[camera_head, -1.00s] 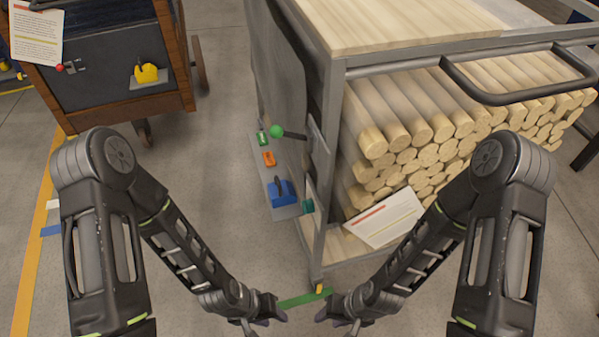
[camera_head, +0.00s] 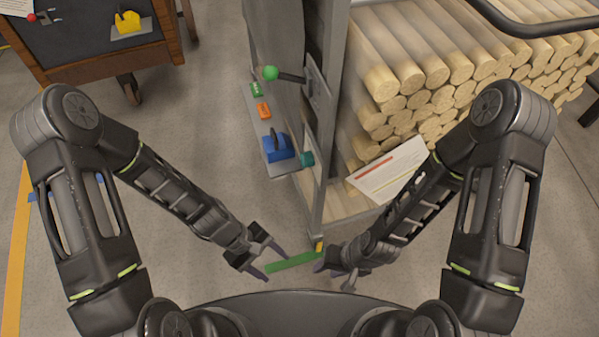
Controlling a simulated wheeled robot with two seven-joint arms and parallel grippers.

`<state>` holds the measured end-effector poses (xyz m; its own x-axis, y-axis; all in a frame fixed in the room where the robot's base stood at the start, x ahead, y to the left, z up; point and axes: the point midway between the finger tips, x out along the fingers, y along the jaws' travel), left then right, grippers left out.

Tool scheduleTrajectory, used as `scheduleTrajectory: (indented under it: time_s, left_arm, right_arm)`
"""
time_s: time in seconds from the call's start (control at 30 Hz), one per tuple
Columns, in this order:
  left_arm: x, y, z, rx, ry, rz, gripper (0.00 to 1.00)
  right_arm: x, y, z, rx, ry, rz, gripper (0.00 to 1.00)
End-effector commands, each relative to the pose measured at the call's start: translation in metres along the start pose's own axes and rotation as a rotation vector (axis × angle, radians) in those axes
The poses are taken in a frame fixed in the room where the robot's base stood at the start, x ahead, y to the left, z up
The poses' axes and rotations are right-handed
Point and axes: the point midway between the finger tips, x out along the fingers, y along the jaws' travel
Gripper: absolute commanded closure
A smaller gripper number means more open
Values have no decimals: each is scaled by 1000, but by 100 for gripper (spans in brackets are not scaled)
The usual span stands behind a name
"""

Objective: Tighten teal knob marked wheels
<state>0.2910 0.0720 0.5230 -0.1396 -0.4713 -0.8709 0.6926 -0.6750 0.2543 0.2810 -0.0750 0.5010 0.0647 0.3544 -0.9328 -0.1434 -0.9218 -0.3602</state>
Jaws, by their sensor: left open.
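The teal knob (camera_head: 307,159) sticks out low on the end frame of the grey cart (camera_head: 329,125), beside a blue block-shaped fitting (camera_head: 279,148). Any marking on the knob is too small to read. My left gripper (camera_head: 274,262) is open and empty over the floor, below and left of the knob and well apart from it. My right gripper (camera_head: 334,276) is near the cart's bottom corner, also apart from the knob. Its fingers are partly hidden, and I cannot tell how far they are spread.
A green-balled lever (camera_head: 270,73) juts from the cart above the knob. Green (camera_head: 256,90) and orange (camera_head: 263,110) fittings sit along its side. Wooden logs (camera_head: 430,80) and a paper sheet (camera_head: 388,170) are at right. A brown cabinet (camera_head: 90,50) stands back left.

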Motion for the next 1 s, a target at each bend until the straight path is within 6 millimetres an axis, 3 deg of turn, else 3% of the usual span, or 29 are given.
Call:
scheduleTrajectory:
  time_s: [0.03,0.17,0.3,0.4,0.5,0.6,1.0]
  left_arm:
    - [25,6,-20,-142,-62,47,41]
    - [22,60,-39,-516,-310,232,41]
    - [-25,125,-74,-779,-598,489,41]
    - [-69,155,-96,-860,-765,643,41]
    - [-102,170,-109,-889,-868,739,41]
    - [-119,175,-113,-895,-912,779,41]
    - [-119,179,-110,-895,-916,778,41]
  right_arm:
    - [39,16,0,2,1,1,64]
    - [89,36,-1,4,4,3,64]
    - [132,54,-2,6,8,5,64]
    - [150,61,-3,7,9,5,64]
    - [158,65,-3,8,10,6,64]
    - [158,65,-3,8,11,6,64]
    - [157,65,-3,8,11,6,64]
